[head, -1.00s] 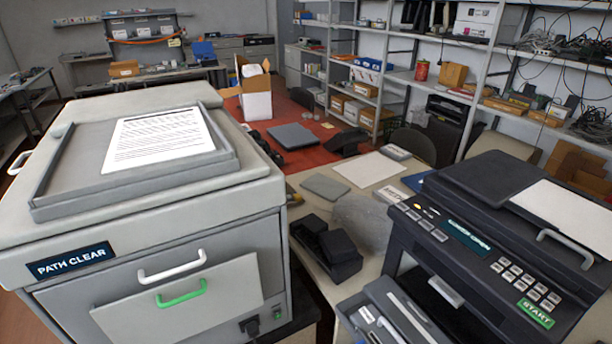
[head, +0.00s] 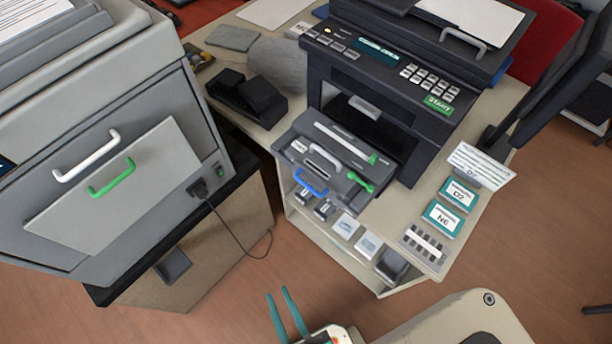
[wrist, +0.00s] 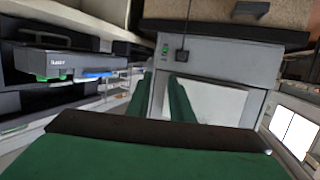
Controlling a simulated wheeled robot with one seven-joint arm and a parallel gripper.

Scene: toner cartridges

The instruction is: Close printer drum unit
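The black printer (head: 375,80) stands on the table at the upper middle of the head view. Its grey drum unit (head: 318,138) sticks out of the front opening, with a blue handle (head: 311,182) at its front and green levers on its right side. The drum unit also shows at the left of the wrist view (wrist: 70,63), with green parts and the blue handle under it. My gripper (head: 278,292) is at the bottom of the head view, well apart from the drum unit. Its teal fingers are spread with nothing visible between them.
A large grey machine (head: 110,140) with white and green handles fills the left. A shelf with small cartridges lies below the drum unit. Teal label cards (head: 444,218) lie at the right table edge, near a monitor. Floor (head: 240,300) is open between the table and my gripper.

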